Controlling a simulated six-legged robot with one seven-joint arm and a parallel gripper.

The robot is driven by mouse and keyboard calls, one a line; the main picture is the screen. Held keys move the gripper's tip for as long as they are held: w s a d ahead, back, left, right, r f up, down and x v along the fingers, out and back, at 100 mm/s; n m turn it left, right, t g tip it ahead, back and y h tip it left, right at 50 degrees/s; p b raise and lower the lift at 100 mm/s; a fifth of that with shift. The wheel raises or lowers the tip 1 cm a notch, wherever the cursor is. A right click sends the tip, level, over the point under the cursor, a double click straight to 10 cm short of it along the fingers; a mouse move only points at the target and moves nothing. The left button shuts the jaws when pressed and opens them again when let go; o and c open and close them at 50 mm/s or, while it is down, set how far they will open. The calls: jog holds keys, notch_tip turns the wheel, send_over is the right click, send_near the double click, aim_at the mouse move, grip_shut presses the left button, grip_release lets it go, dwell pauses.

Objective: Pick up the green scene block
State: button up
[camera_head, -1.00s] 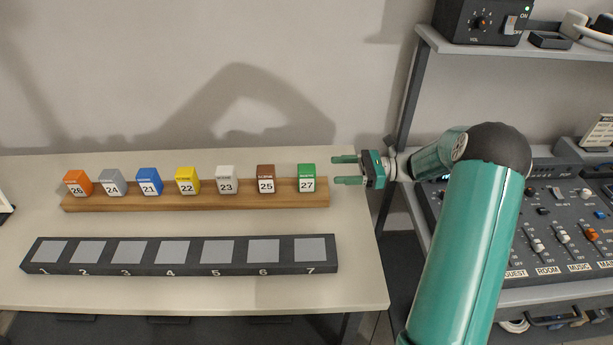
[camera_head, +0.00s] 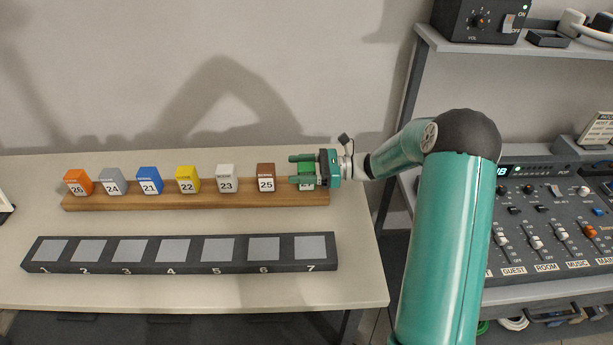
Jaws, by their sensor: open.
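The green scene block (camera_head: 306,184) stands at the right end of a wooden rail (camera_head: 200,199) on the table. In the earlier frame it bears the number 27; now my gripper hides much of it. My gripper (camera_head: 290,169) is open, its two green fingers pointing left. In the picture the fingers overlap the block, with their tips reaching past it towards the brown block (camera_head: 266,178). I cannot tell whether they touch the green block or are level with it.
Several other numbered blocks stand along the rail, from the white block (camera_head: 226,180) to the orange block (camera_head: 78,183). A dark tray with numbered slots (camera_head: 180,268) lies in front. A mixing desk (camera_head: 540,220) and a shelf (camera_head: 530,48) stand at the right.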

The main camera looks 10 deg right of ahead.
jog(key=shift+c, duration=0.2)
jog(key=c, duration=1.1)
jog(key=shift+o, duration=0.2)
jog(key=shift+r, duration=0.15)
